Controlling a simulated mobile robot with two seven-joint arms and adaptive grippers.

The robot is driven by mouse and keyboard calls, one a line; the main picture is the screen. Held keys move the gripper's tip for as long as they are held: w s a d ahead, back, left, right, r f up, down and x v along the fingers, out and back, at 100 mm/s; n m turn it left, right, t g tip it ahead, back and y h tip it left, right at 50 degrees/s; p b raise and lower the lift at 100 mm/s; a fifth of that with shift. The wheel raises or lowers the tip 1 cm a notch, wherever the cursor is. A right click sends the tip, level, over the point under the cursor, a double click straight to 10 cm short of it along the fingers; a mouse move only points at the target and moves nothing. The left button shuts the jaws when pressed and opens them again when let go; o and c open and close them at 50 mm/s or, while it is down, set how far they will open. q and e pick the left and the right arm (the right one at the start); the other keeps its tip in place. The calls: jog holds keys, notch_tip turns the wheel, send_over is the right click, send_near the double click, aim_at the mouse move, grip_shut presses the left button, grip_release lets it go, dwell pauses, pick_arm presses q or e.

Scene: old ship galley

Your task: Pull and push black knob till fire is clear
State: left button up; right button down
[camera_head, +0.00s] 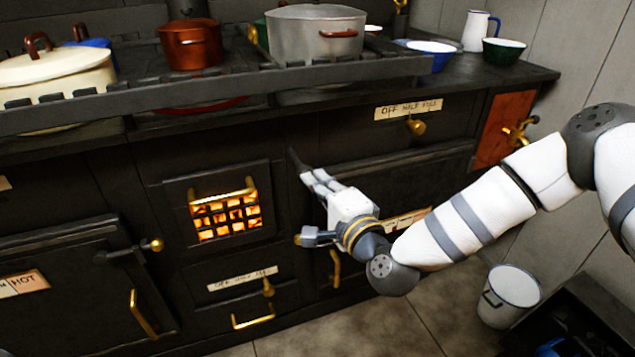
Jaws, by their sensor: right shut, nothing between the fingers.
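A black knob (296,158) on a short dark rod sticks out of the stove front, right of the firebox. My right gripper (307,204) is just below and right of it, with its upper fingers close to the rod. I cannot tell whether they touch it. The gripper is shut and holds nothing. The fire (226,217) glows orange behind a dark grid in a square opening, with a brass bar across its top. My left gripper is not in view.
The black stove carries a grey pot (315,38), a copper pot (190,45) and a cream pot (55,75) behind a raised rail. Brass handles stick out of its front.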

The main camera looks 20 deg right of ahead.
aim_at(309, 167)
jog(key=w+b, duration=0.1)
jog(key=w, duration=0.2)
jog(key=w+b, duration=0.2)
jog(key=w, duration=0.2)
jog(key=shift+a+f, duration=0.15)
jog(key=shift+f, duration=0.05)
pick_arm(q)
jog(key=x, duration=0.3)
pick_arm(e)
jog(key=shift+w+r, duration=0.15)
jog(key=shift+r, duration=0.2)
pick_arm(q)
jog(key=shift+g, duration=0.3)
